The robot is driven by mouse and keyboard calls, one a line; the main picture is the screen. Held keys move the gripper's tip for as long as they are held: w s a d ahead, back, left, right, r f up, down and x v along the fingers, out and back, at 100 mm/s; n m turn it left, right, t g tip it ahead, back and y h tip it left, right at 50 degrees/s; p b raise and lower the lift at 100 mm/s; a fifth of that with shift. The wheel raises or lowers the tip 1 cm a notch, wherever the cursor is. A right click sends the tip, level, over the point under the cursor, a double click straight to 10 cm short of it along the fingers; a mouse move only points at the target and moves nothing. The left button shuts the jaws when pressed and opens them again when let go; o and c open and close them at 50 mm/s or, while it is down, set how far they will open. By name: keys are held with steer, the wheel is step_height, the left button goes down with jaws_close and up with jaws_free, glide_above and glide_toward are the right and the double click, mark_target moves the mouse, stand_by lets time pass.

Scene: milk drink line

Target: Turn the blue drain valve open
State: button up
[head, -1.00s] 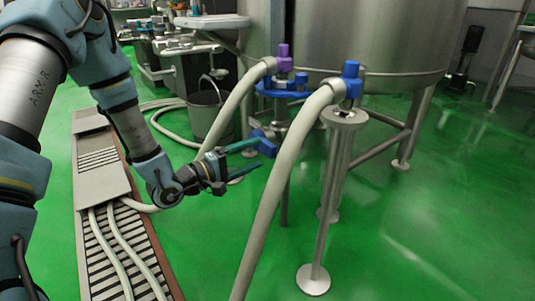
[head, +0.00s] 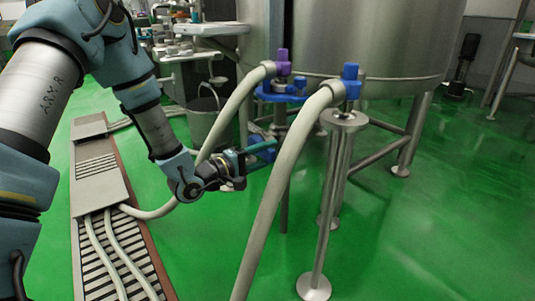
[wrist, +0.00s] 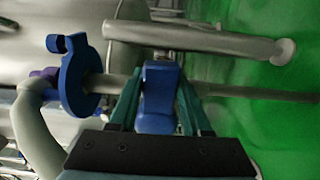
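The blue drain valve shows in the wrist view as a blue handle (wrist: 159,96) between my two teal fingers. My gripper (wrist: 161,78) has one finger on each side of this handle, and the fingertips lie against its sides. In the head view my gripper (head: 268,151) is at the valve, low beside the tank and behind the thick pale hose. The fingers look drawn together on the handle. Most of the valve is hidden there by the fingers and the hose.
A pale hose (head: 279,177) runs close in front of my gripper. A steel post (head: 330,205) stands to the right, below a blue fitting (head: 350,80). A grey bucket (head: 204,119) stands behind my arm. The steel tank (head: 365,40) rises behind. Green floor (head: 430,220) is free at right.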

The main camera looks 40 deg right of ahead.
jaws_close()
stand_by(0.9)
